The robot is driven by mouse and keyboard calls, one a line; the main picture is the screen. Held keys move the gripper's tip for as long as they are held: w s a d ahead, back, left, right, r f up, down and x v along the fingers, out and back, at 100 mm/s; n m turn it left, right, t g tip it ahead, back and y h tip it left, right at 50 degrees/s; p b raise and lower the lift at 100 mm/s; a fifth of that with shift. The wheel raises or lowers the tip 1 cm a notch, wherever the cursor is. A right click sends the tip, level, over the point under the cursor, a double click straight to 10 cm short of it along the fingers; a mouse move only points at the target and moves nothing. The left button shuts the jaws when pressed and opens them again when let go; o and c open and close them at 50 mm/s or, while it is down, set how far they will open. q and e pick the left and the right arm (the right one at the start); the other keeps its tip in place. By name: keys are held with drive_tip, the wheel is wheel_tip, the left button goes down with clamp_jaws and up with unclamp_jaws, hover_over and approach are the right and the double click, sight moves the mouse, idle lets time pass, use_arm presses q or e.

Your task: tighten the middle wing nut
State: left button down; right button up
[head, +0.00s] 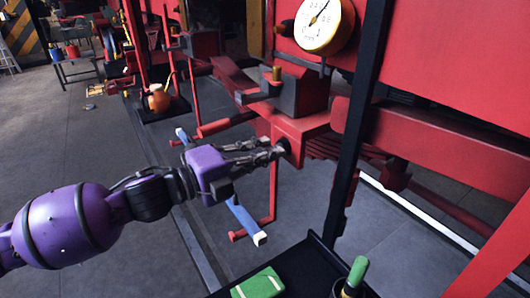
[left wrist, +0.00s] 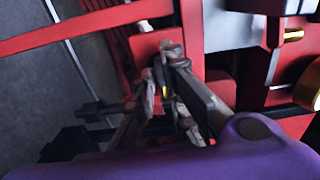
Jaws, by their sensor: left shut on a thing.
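My left gripper (head: 277,152) reaches in from the left to the front face of a red block (head: 303,126) on the machine. Its fingers are closed around a small dark part at that face, which looks like a wing nut. The fingers cover most of it, so its wings and angle are hidden. In the left wrist view the left gripper (left wrist: 172,58) has its fingertips close together against the red metal (left wrist: 150,42). I cannot tell from these views which wing nut this is. No other wing nut shows clearly. My right gripper is not in view.
A black post (head: 352,130) stands to the right. A dark tray (head: 312,262) with a green block (head: 259,284) is in front. A gauge (head: 322,24) sits above.

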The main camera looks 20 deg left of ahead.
use_arm(q)
drive_tip(key=shift+r+m, duration=0.4)
drive_tip(key=shift+r, duration=0.1)
drive_tip(key=c, duration=1.9)
unclamp_jaws()
drive_tip(key=shift+f, duration=0.15)
drive_tip(key=shift+a+f, duration=0.1)
drive_tip(key=shift+f, duration=0.05)
drive_tip(key=v, duration=1.2)
